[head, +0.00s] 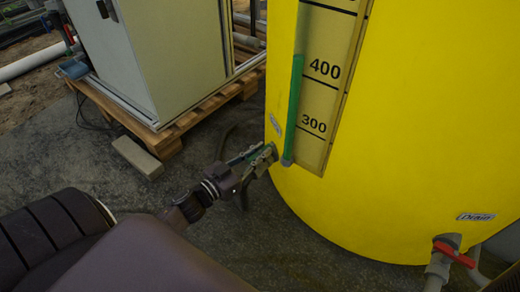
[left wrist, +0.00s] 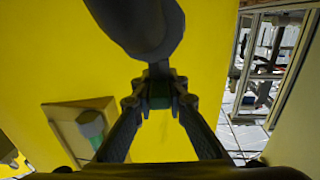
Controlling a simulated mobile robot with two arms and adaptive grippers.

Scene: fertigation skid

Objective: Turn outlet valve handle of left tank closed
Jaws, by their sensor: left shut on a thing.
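The yellow tank (head: 400,150) fills the right of the head view and the background of the left wrist view. My left gripper (head: 262,158) is at the tank's left side, just below a small label (head: 275,125) too small to read. In the left wrist view its fingers are shut on a small dark green piece (left wrist: 158,95), which appears to be the outlet valve handle, below a grey pipe end (left wrist: 140,25). The fingers hide most of the handle, so its exact angle cannot be told. My right gripper is not in view.
A red-handled drain valve (head: 455,254) sits low on the tank at the right. A level gauge with a green tube (head: 294,110) is close beside my gripper. A pale cabinet (head: 155,60) stands on a wooden pallet (head: 165,138), with a block (head: 138,157) on the floor.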

